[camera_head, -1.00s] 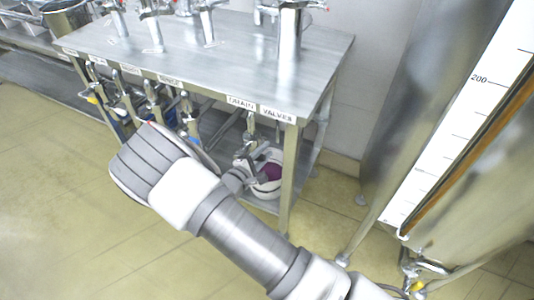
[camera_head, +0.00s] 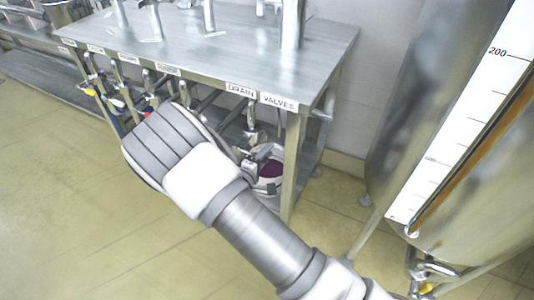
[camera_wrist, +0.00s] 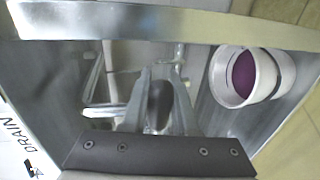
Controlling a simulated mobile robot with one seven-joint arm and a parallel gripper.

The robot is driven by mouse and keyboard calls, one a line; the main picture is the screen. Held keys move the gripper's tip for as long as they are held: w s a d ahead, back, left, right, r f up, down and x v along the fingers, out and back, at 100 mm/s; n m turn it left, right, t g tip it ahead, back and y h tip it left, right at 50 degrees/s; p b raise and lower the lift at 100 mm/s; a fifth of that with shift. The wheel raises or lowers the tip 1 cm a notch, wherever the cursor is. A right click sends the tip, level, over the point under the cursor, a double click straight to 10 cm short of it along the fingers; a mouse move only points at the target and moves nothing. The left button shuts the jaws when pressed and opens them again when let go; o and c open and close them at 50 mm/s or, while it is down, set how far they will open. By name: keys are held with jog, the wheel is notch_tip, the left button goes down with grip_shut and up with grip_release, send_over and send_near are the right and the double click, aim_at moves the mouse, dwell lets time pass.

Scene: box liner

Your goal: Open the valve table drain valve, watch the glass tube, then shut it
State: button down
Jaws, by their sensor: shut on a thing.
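The drain valve (camera_head: 252,133) hangs below the front edge of the steel valve table, under the "DRAIN" label (camera_head: 240,90) and "VALVES" label (camera_head: 279,102). My gripper (camera_head: 262,153) reaches in at this valve; my wrist hides part of it. In the wrist view my gripper (camera_wrist: 160,92) is shut on the dark valve handle (camera_wrist: 159,100) between its fingers. I cannot tell how far the handle is turned. The glass tube (camera_head: 488,150) runs slanting along the steel tank at the right, beside a white scale marked 200. Its liquid level is not clear.
A white bucket (camera_head: 281,182) with purple inside stands on the lower shelf below the valve; it also shows in the wrist view (camera_wrist: 282,75). A table leg (camera_head: 291,165) stands close right of my gripper. Other valves line the table to the left. The floor in front is clear.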

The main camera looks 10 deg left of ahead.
jog(key=shift+a, duration=0.15)
jog(key=c, duration=0.7)
grip_release()
jog(key=shift+s, duration=0.1)
jog(key=p+v, duration=0.3)
jog(key=v, duration=1.4)
jog(key=shift+s, duration=0.1)
jog(key=shift+r, duration=0.1)
